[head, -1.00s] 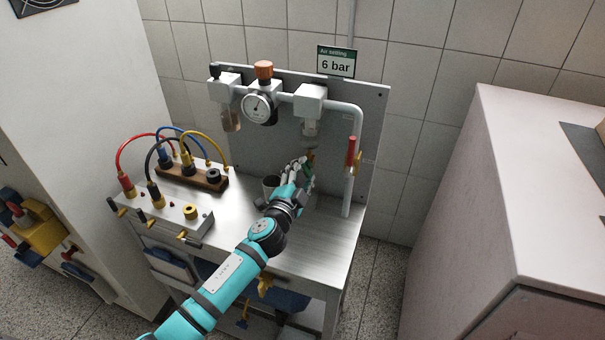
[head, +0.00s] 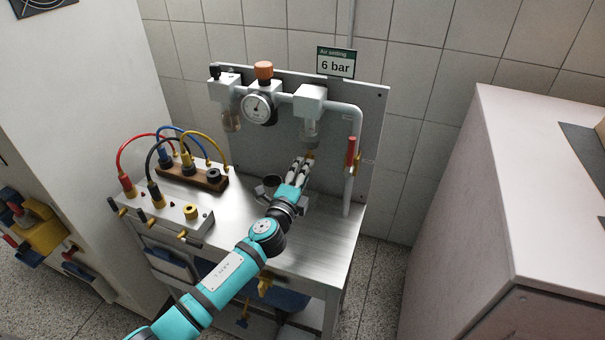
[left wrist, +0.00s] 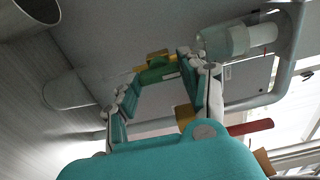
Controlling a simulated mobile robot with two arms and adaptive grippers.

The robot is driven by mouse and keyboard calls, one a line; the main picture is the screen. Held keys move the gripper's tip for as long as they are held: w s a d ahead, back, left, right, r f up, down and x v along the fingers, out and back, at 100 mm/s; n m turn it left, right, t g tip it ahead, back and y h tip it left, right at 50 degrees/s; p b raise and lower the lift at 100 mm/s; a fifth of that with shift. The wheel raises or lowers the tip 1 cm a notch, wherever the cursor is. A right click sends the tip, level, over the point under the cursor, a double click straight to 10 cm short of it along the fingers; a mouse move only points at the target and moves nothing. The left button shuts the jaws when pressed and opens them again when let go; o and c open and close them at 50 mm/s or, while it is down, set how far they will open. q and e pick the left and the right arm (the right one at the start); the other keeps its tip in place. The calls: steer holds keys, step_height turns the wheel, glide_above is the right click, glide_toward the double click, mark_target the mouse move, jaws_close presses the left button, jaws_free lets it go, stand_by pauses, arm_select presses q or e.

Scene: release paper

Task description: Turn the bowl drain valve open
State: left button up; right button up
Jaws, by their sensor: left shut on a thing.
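The bowl drain valve is a small yellow piece (head: 310,154) under the clear bowl (head: 310,131) of the right-hand air unit on the grey panel. The fingers partly hide the valve in the head view. My right gripper is not in view.
A grey cup (head: 271,182) stands on the steel bench beside my left wrist. A red-handled valve (head: 351,152) sits on the pipe to the right. A pressure gauge (head: 257,108) with an orange knob is at the left. Cabled sockets (head: 190,177) occupy the bench's left side.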

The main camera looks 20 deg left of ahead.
arm_select(q)
steer(key=shift+f, duration=0.1)
stand_by(0.3)
steer(key=o, duration=1.2)
steer(key=shift+c, duration=0.2)
steer(key=s, duration=1.2)
steer(key=shift+a, duration=0.15)
